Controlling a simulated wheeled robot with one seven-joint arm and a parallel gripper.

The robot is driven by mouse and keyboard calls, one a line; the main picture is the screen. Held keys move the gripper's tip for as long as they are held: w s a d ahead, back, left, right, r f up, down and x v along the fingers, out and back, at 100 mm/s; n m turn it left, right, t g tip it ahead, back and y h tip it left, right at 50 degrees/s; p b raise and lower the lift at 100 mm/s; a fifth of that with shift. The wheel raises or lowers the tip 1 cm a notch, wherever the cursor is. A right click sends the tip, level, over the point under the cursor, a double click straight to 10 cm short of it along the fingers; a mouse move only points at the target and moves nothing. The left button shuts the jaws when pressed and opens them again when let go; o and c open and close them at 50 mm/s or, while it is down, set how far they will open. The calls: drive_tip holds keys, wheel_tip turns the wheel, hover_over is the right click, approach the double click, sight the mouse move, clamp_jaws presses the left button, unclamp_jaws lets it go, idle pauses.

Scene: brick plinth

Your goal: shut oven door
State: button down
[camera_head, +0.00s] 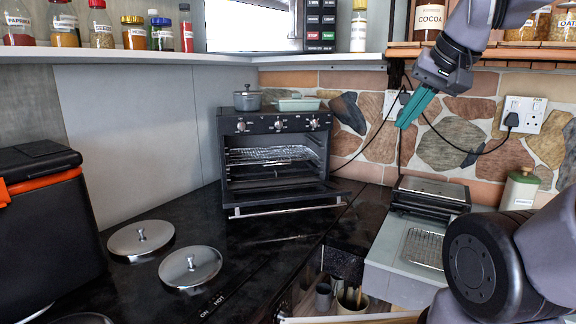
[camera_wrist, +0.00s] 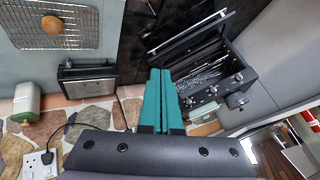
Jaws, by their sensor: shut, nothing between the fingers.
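The black oven (camera_head: 274,152) stands on the dark counter near the back wall, with knobs along its top front. Its oven door (camera_head: 285,199) is hinged down and open, with a silver handle bar along the front edge. A wire rack shows inside. My gripper (camera_head: 405,122) is up and to the right of the oven, in front of the stone wall, apart from the door. Its teal fingers are together with nothing between them. In the wrist view the fingers (camera_wrist: 160,82) point toward the counter, and the oven (camera_wrist: 208,88) with its open door (camera_wrist: 189,35) is beside them.
A small grill (camera_head: 430,196) stands right of the oven. A pot (camera_head: 247,98) and a green dish (camera_head: 299,104) sit on the oven. Two steel lids (camera_head: 190,266) lie on the counter front left. Shelves with jars hang above. A black cable hangs near my gripper.

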drive_tip(key=w+a+f+m+g+y, duration=0.1)
drive_tip(key=w+a+f+m+y, duration=0.25)
drive_tip(key=w+a+m, duration=0.45)
drive_tip(key=m+t+h, duration=0.2)
drive_tip(key=m+h, duration=0.2)
drive_tip(key=m, duration=1.7)
hover_over(335, 204)
drive_tip(key=s+d, duration=0.2)
drive_tip(key=s, duration=0.6)
wheel_tip(335, 204, down, 23)
drive_tip(key=x, duration=0.8)
drive_tip(key=shift+w+f, duration=0.2)
drive_tip(key=shift+f, duration=0.15)
drive_tip(key=shift+r, duration=0.15)
